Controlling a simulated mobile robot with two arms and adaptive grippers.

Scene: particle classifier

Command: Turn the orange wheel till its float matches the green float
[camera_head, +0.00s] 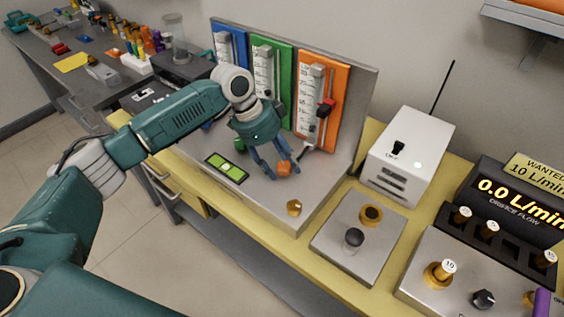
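The orange wheel (284,168) sits on the grey panel base, below the orange flowmeter panel (336,112). My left gripper (283,172) reaches down to the wheel, with its fingers on either side of it. Whether the fingers press on it cannot be told. The orange panel's gauge holds a dark and red float piece (326,106) around mid-height. The green panel (285,70) stands to its left; its gauge (265,75) is partly hidden by my arm, and its float is not clear. The green wheel (239,145) is mostly hidden behind my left gripper. My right gripper is out of view.
A blue panel (229,40) stands left of the green one. A small green level display (227,168) and a brass knob (294,208) are on the base. A white box (408,155) and a black flow display (515,205) stand to the right.

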